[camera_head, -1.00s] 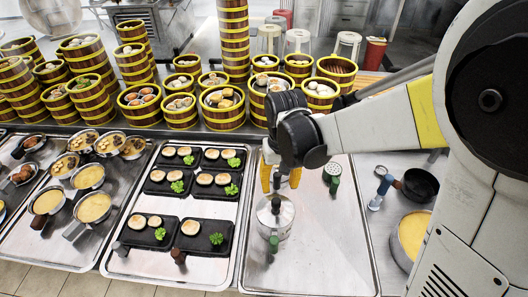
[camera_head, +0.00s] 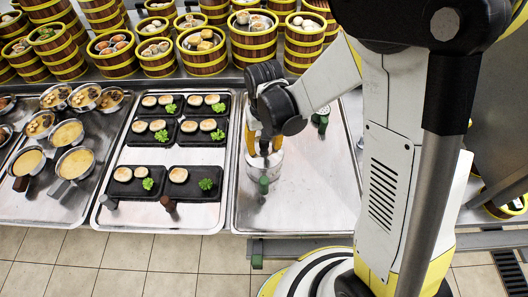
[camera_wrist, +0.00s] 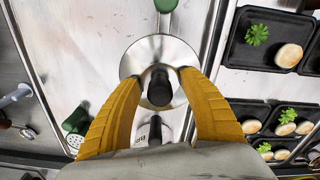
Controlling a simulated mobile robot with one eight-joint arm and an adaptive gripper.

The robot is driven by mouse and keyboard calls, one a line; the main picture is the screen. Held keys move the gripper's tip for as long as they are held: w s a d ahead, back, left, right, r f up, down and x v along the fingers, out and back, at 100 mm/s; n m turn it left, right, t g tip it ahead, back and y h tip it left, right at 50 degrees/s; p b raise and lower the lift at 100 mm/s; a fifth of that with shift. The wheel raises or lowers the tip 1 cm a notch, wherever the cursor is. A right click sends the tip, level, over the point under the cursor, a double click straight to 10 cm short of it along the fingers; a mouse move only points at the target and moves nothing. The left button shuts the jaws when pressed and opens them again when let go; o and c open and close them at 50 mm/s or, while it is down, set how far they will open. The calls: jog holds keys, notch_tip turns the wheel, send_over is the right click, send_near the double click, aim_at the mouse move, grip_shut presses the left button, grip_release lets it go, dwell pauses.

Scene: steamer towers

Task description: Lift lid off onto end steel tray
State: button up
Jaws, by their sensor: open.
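A steel lid (camera_wrist: 142,58) with a black knob (camera_wrist: 158,90) shows in the wrist view, with a green handle (camera_wrist: 165,5) beyond it. It sits on a small steel pot (camera_head: 274,166), mostly hidden by my gripper in the head view. The pot stands on the rightmost steel tray (camera_head: 318,200), near that tray's left side. My gripper (camera_wrist: 160,76) is open, with its yellow fingers on either side of the knob over the lid. A visible gap remains between fingers and knob. In the head view my gripper (camera_head: 265,150) points down at the pot.
A green shaker (camera_head: 321,119) stands near the back of the tray; the tray's front and right are bare. A neighbouring tray (camera_head: 140,218) holds several black plates of food. Bamboo steamers (camera_head: 207,60) stand in a row behind.

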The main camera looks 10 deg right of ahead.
jog(key=shift+r, duration=0.1)
grip_shut()
jog(key=shift+r, duration=0.1)
notch_tip(320, 180, up, 4)
jog(key=shift+r+p, duration=0.25)
jog(key=shift+p, duration=0.75)
jog(key=s+d+r+p, duration=0.2)
jog(key=s+d+r, duration=0.3)
jog(key=d, duration=0.5)
jog(key=shift+s+r+p, duration=0.4)
jog(key=shift+r, duration=0.25)
jog(key=c, duration=0.9)
grip_release()
grip_shut()
